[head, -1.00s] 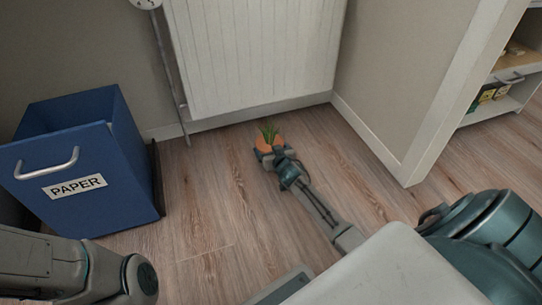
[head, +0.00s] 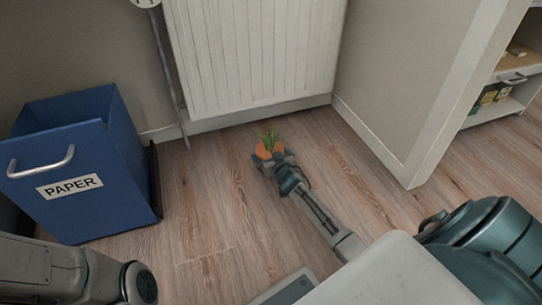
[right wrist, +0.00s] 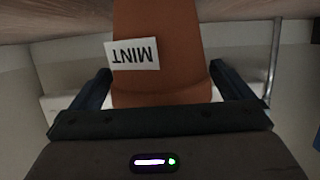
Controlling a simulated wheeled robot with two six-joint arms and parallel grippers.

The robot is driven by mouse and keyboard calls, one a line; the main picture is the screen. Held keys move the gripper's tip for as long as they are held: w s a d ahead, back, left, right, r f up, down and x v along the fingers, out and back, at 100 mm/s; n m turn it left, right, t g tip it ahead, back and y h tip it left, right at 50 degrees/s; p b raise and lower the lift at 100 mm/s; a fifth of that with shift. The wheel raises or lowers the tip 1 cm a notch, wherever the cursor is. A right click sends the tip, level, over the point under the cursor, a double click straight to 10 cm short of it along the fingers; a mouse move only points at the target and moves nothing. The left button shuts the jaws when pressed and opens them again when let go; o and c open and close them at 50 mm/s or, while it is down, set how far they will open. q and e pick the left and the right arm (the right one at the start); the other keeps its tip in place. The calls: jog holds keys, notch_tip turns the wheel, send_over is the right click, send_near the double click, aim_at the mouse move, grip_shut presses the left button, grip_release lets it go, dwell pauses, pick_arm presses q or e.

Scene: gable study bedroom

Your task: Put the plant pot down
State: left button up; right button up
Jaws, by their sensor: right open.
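The plant pot (head: 264,151) is orange terracotta with a spiky green plant (head: 270,138). It appears upright on the wooden floor, in front of the radiator. In the right wrist view the pot (right wrist: 160,85) shows upside down, with a white MINT label (right wrist: 132,55). My right gripper (head: 274,159) is low at the pot's near side. Its fingers in the right wrist view (right wrist: 163,88) stand open on either side of the pot, with a gap visible on both sides. My left gripper is out of view; only part of my left arm shows at the lower left.
A blue PAPER bin (head: 70,165) stands at the left. A white radiator (head: 255,55) with a pipe is behind the pot. A wall corner (head: 410,165) and a shelf unit (head: 495,100) are at the right. The floor left of the pot (head: 205,190) is clear.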

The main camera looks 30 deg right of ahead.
jog(key=p+v, duration=0.4)
jog(key=v, duration=0.8)
jog(key=shift+p, duration=0.3)
jog(key=shift+a, duration=0.1)
